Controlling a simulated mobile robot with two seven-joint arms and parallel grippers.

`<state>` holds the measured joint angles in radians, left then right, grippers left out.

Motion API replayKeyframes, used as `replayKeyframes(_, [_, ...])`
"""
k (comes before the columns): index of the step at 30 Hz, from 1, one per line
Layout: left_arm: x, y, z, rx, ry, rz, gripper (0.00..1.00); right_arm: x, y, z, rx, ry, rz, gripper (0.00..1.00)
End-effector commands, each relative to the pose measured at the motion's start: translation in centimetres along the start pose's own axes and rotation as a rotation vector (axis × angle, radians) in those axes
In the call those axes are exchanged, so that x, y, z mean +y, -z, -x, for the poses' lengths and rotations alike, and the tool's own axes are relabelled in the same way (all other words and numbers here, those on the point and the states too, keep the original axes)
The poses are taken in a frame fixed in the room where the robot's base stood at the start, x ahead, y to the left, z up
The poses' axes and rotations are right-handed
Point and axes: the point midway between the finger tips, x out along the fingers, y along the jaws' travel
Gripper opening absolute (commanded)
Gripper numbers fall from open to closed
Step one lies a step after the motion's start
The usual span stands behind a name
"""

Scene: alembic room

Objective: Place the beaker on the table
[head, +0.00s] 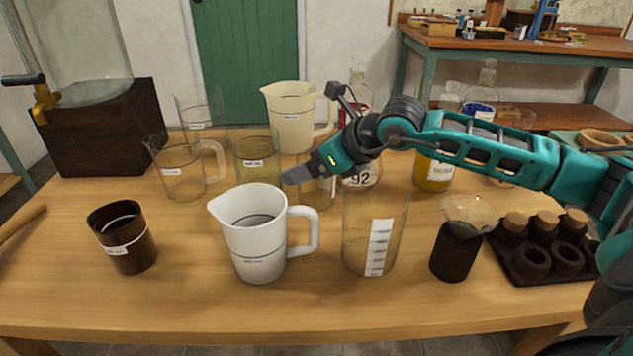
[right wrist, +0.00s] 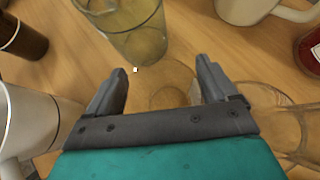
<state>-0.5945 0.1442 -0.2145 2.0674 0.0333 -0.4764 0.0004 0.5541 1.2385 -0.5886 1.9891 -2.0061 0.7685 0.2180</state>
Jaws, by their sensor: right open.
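Several glass vessels that could be the beaker stand on the wooden table (head: 180,305). A yellowish glass beaker (head: 258,165) with a label is left of my right gripper (head: 296,175); it also shows in the right wrist view (right wrist: 140,35), just beyond the fingertips. A small clear glass vessel (head: 318,194) is partly hidden behind the gripper. A large clear beaker (head: 375,240) with a white scale stands at front right. In the right wrist view the gripper (right wrist: 160,75) is open, with clear glass between and below its fingers; contact cannot be told. My left gripper is not in view.
A white jug (head: 258,240) stands close in front of the gripper, a brown cup (head: 123,237) farther left. A cream jug (head: 290,115), a clear jug (head: 183,172) and bottles stand behind. A dark bottle with funnel (head: 456,252) is right. The front table strip is clear.

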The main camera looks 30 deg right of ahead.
Motion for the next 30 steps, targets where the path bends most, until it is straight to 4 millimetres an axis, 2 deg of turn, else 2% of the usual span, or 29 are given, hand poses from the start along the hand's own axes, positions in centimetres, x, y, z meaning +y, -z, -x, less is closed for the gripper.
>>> replayKeyframes(2, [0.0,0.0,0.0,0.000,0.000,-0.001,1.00,0.0,0.0,0.0,0.000,0.000,0.000,0.86])
replayKeyframes(16, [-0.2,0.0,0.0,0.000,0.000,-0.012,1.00,0.0,-0.1,0.1,-0.001,0.000,0.000,0.41])
replayKeyframes(24, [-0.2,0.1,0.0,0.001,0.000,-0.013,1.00,0.0,-0.3,0.3,-0.003,0.000,0.000,0.40])
replayKeyframes(30, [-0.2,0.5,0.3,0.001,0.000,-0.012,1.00,0.0,-2.0,1.5,-0.006,0.001,0.002,0.40])
